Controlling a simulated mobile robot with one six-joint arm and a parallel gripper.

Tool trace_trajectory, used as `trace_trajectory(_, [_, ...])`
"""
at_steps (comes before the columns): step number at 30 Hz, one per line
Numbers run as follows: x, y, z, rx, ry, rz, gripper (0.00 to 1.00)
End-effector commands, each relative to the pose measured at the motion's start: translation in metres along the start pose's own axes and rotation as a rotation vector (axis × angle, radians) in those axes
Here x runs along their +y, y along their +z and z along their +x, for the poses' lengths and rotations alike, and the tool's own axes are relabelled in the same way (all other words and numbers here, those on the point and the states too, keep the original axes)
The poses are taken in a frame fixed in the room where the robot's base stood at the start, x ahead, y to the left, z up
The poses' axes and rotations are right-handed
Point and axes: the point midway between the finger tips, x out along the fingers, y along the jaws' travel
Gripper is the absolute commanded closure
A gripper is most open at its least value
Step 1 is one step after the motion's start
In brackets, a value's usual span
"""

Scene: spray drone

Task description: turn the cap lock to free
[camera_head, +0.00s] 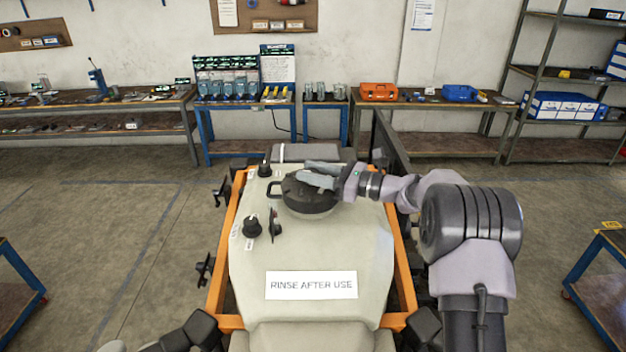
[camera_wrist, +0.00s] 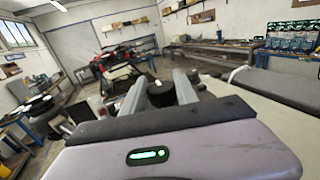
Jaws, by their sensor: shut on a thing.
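The pale tank (camera_head: 311,250) carries a large round black cap (camera_head: 308,203) with a loop handle on its left. My gripper (camera_head: 303,172) reaches in from the right, level over the cap's top. Its two grey fingers are shut on a dark, round, knob-like piece, which shows between them in the wrist view (camera_wrist: 160,94). This piece seems to be the cap lock on top of the cap; the fingers hide most of it in the head view. Its turn angle and any lock marking cannot be read.
Left of the cap are a black knob (camera_head: 252,228), a small dark lever (camera_head: 274,223) and another knob (camera_head: 264,169) farther back. An orange frame (camera_head: 402,262) surrounds the tank. Workbenches with an orange case (camera_head: 378,92) and a blue case (camera_head: 459,93) line the back wall.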

Motion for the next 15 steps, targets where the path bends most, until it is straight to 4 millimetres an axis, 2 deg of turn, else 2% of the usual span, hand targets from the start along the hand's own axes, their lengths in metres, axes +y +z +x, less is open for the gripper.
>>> trace_trajectory(6, [-0.0008,-0.0016,0.0009,-0.001,0.171,-0.002,1.00])
trace_trajectory(15, [-0.0036,0.0029,0.0018,-0.003,0.320,0.002,1.00])
